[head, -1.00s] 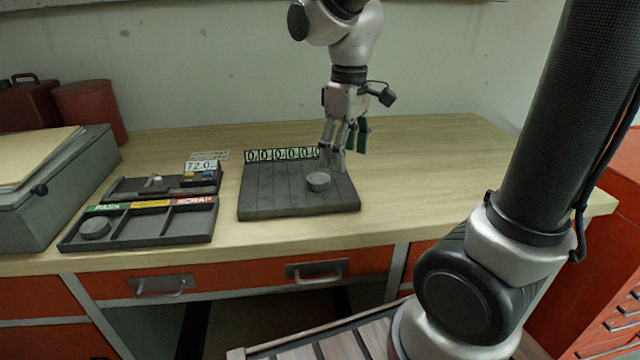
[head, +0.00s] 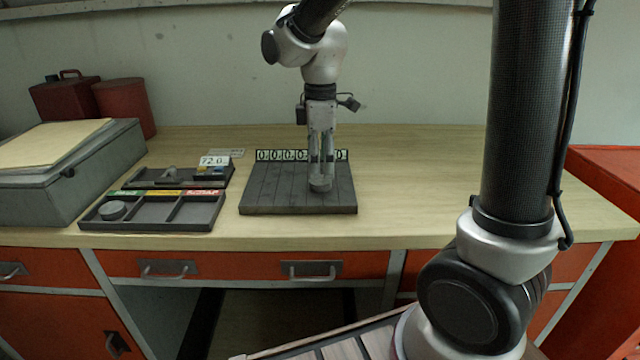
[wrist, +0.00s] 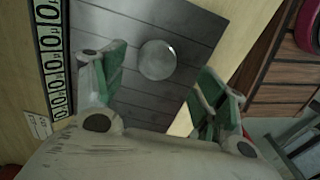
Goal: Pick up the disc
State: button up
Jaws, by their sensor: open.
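The grey disc (head: 320,184) lies on the dark slatted plate (head: 270,200) on the bench. In the wrist view the disc (wrist: 158,60) shows as a round grey piece between and ahead of my fingers. My gripper (head: 321,172) points down right above or just behind the disc in the head view. My gripper's green-padded fingers (wrist: 165,92) are spread apart with nothing between their tips. Whether a finger touches the disc cannot be told.
A number strip (head: 290,155) runs along the plate's back edge. Left of it stand a sorting tray (head: 150,228) holding another grey disc (head: 112,210) and a gauge with a 72.0 display (head: 214,162). A grey case (head: 60,190) stands further left. The bench right of the plate is clear.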

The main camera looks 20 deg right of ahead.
aim_at(320, 183)
jog(key=f, duration=0.4)
jog(key=shift+w+f, duration=0.15)
jog(key=shift+w, duration=0.1)
jog(key=c, duration=1.4)
